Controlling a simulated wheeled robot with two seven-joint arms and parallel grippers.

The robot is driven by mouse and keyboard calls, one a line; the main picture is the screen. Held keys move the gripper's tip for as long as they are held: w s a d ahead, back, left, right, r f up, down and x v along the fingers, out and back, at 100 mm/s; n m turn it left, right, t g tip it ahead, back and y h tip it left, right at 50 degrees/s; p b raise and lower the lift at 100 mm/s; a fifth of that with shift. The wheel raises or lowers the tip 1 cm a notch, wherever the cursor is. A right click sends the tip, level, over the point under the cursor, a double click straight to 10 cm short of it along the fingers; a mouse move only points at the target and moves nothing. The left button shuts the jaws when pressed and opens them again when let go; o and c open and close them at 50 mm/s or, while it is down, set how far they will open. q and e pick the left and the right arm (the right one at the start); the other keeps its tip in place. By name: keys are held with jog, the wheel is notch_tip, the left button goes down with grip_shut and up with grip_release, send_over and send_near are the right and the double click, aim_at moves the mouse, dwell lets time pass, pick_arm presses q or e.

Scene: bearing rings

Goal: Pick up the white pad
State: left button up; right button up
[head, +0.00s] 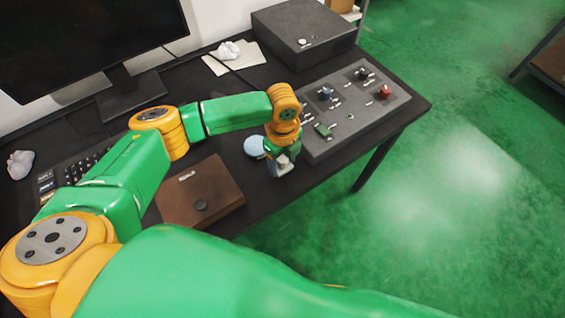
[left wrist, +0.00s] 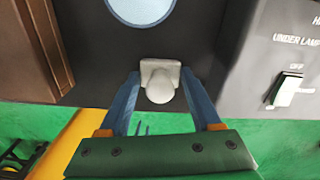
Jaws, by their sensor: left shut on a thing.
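The white pad (left wrist: 161,80) is a small pale block with a rounded knob. In the left wrist view it sits between the two blue fingers of my left gripper (left wrist: 158,88), which are shut on it. In the head view my left gripper (head: 284,168) points down over the table's front edge area, and a bit of the pale pad shows at its fingers. I cannot tell whether the pad touches the table. My right gripper is not in view.
A light blue disc (head: 254,146) lies just left of the gripper. A brown box (head: 200,192) is further left. A grey control panel (head: 350,108) with switches and knobs is to the right. A black box (head: 303,35), monitor (head: 85,40) and keyboard (head: 85,167) are behind.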

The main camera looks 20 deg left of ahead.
aim_at(283, 158)
pick_arm(q)
jog(key=shift+w+r, duration=0.1)
jog(key=shift+r, duration=1.45)
jog(key=s+a+r+p, duration=0.1)
jog(key=s+a+r, duration=0.4)
jog(key=s+r, duration=0.5)
jog(key=s, duration=0.3)
jog(key=shift+a, duration=0.1)
